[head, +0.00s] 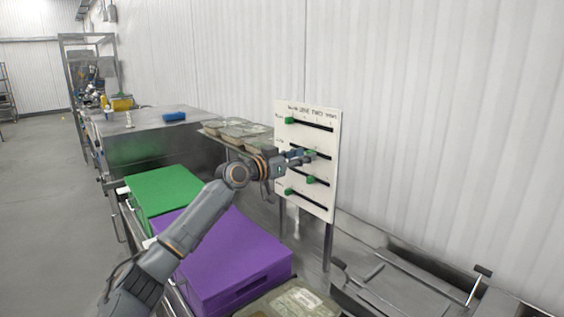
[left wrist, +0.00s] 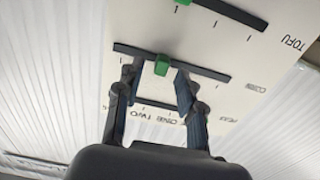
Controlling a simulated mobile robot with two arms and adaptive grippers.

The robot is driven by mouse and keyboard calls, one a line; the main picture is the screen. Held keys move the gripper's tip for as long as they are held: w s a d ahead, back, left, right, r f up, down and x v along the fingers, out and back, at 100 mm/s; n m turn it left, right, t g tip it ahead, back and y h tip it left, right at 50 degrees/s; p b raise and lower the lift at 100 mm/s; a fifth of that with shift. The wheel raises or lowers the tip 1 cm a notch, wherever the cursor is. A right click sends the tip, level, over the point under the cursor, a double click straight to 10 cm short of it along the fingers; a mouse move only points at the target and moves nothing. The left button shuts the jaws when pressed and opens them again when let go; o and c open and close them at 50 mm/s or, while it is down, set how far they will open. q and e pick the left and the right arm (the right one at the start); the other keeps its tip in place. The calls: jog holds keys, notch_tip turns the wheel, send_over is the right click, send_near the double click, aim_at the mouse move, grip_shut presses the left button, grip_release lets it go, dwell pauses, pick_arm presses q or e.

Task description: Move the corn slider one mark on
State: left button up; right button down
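A white upright board (head: 324,206) carries several dark slots with green sliders. The left wrist view shows the board upside down. There the corn slider (left wrist: 162,64) is a green knob on the slot beside the CORN label, partway along it. In the head view it is mostly hidden by my left gripper (head: 302,156). In the left wrist view my left gripper (left wrist: 157,77) is open, one finger on each side of the knob, with gaps visible. Whether a finger touches it I cannot tell. My right gripper is not in view.
The top slider (head: 289,120) and the bottom slider (head: 289,191) sit at their slots' left ends. The slider below corn (head: 311,180) is partway along. Sealed trays (head: 240,130) lie behind my arm; a purple box (head: 230,262) and a green box (head: 163,190) stand left.

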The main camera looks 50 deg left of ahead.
pick_arm(q)
jog(key=s, duration=1)
jog(key=shift+s+a, duration=0.3)
jog(key=shift+s, duration=0.1)
jog(key=shift+r, duration=0.15)
